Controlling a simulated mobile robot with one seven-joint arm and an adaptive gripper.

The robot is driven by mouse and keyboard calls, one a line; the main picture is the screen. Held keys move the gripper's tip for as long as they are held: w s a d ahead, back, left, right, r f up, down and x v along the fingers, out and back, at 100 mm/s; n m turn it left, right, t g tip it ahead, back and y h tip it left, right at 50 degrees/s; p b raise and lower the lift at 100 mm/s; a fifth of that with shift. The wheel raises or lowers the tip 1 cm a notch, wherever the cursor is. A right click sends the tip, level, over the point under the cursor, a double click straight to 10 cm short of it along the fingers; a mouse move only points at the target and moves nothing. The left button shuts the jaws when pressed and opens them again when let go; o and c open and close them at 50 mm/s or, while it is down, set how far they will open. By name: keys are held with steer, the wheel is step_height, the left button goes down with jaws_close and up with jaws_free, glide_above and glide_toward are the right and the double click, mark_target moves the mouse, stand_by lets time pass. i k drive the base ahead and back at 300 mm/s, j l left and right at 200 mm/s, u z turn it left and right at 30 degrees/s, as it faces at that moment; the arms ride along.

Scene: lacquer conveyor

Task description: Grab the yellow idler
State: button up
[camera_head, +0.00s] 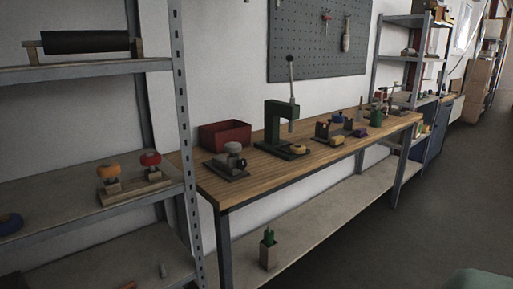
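Two small yellow pieces are on the wooden workbench (234,189). One yellow piece (298,149) sits at the base of the green press (273,122). The other yellow piece (337,141) lies further right, near the bench's front edge. Both are small in the picture, and I cannot tell which is the idler. My gripper is not in view.
A metal shelf unit (181,100) at the left holds a black roller (86,42), an orange knob (108,171) and a red knob (151,159). A red bin (225,134) is at the bench's back. Open floor (430,200) lies at the right.

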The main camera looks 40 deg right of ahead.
mark_target(295, 149)
steer(key=l+u, duration=0.3)
steer(key=l, duration=0.25)
steer(key=k+l+u, duration=0.1)
steer(key=l+u, duration=0.15)
steer(key=l, duration=0.3)
steer(key=l+u, duration=0.1)
steer(key=l, duration=0.3)
steer(key=k+l+u, duration=0.1)
steer(key=l, duration=0.3)
steer(key=k+l+u, duration=0.1)
steer(key=l, duration=0.3)
steer(key=k+l, duration=0.1)
steer(key=l, duration=0.3)
steer(key=k+l, duration=0.1)
steer(key=l, duration=0.3)
steer(key=k+l, duration=0.1)
steer(key=l, duration=0.3)
steer(key=k+l, duration=0.1)
steer(key=l, duration=0.3)
steer(key=k+l+u, duration=0.1)
steer(key=l, duration=0.35)
steer(key=k+l, duration=0.15)
steer(key=l, duration=0.25)
steer(key=k+l, duration=0.1)
steer(key=l, duration=0.25)
